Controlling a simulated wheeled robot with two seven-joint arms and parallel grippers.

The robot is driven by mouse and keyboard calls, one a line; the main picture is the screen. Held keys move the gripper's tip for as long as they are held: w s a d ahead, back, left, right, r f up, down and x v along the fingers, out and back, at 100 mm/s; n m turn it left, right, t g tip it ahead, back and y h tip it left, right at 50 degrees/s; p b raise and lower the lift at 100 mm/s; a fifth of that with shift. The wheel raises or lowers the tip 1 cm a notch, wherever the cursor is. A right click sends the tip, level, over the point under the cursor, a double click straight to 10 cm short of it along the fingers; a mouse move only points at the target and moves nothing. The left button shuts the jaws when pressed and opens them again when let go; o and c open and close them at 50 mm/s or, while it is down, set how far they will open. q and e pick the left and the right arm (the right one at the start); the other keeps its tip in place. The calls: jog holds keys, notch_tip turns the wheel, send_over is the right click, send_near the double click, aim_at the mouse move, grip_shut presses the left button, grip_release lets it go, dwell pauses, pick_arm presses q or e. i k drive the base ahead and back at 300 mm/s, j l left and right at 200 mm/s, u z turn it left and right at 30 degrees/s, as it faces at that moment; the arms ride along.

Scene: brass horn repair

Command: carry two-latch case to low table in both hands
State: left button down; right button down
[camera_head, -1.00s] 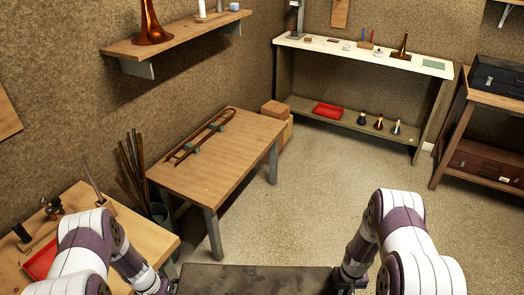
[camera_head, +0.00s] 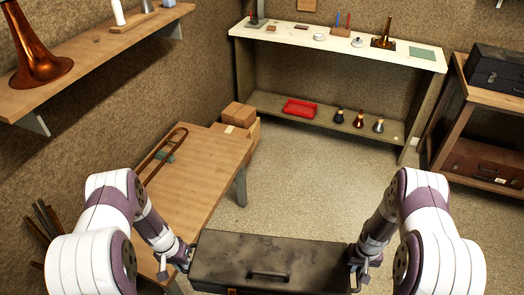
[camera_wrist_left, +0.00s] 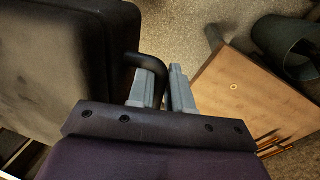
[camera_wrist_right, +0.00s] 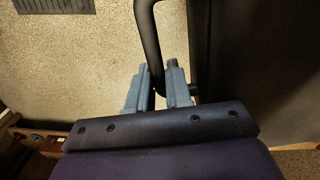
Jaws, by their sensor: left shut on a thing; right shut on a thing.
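The dark, scuffed two-latch case (camera_head: 225,250) is at the bottom middle of the head view, lid shut and roughly level, with a handle on its near face. Its lower part is cut off by the frame. My left gripper (camera_head: 183,259) is shut on the handle at its left end; the left wrist view shows the black handle bar (camera_wrist_left: 132,58) between the fingers. My right gripper (camera_head: 357,263) is shut on the right-end handle (camera_wrist_right: 149,35). A low wooden table (camera_head: 205,172) stands ahead to the left, with a long curved brass slide (camera_head: 163,157) on it.
Cardboard boxes (camera_head: 240,117) stand behind the table's far end. A white-topped bench (camera_head: 330,47) with small items is at the back. A shelf rack with another dark case (camera_head: 494,72) is at right. A wall shelf (camera_head: 95,50) overhangs at left. The middle floor is clear.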

aim_at(187, 188)
jog(key=i, duration=1.95)
jog(key=i+u, duration=0.15)
jog(key=u, duration=0.25)
jog(key=i+u, duration=0.15)
jog(key=u, duration=0.2)
jog(key=i+l+u, duration=0.1)
jog(key=u, duration=0.3)
jog(key=i+l+u, duration=0.1)
jog(key=u, duration=0.25)
jog(key=l+u, duration=0.1)
jog(key=u, duration=0.8)
